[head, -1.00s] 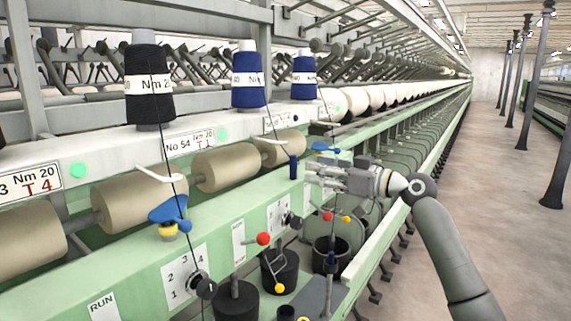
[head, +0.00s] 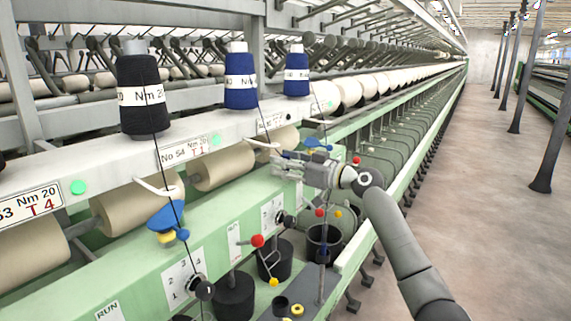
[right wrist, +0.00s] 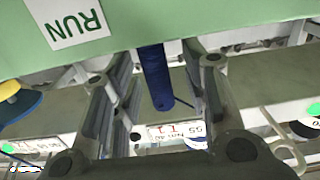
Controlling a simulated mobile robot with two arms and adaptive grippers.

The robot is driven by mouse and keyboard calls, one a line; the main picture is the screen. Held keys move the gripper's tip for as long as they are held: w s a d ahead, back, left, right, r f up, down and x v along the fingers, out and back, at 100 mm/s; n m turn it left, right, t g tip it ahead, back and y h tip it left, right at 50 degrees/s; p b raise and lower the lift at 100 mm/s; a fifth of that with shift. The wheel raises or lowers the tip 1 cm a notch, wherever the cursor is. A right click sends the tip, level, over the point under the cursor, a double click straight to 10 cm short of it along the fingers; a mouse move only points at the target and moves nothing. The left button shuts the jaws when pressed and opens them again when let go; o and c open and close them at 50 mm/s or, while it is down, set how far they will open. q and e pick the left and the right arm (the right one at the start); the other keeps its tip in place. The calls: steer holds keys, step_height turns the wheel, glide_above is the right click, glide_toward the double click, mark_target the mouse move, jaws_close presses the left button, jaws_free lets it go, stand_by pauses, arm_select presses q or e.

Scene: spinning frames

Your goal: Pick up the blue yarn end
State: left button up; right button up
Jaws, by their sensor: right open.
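The blue yarn end (right wrist: 153,75) is a dark blue rod-like piece in the right wrist view, lying between the two fingers of my right gripper (right wrist: 157,62). The fingers stand apart on either side of it, and I see a gap on each side. In the head view my right gripper (head: 280,165) reaches in from the right, in front of the machine's green rail. There the yarn end is mostly hidden behind the fingers. My left gripper is not in view.
Blue cones (head: 241,82) and a black cone (head: 142,95) stand on the white ledge. Dark cans (head: 233,297) stand below. The aisle (head: 480,210) at right is open.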

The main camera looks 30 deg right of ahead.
steer(key=shift+s, duration=0.1)
steer(key=shift+c, duration=1)
steer(key=c, duration=0.6)
steer(key=shift+d+r, duration=0.1)
steer(key=shift+r, duration=0.1)
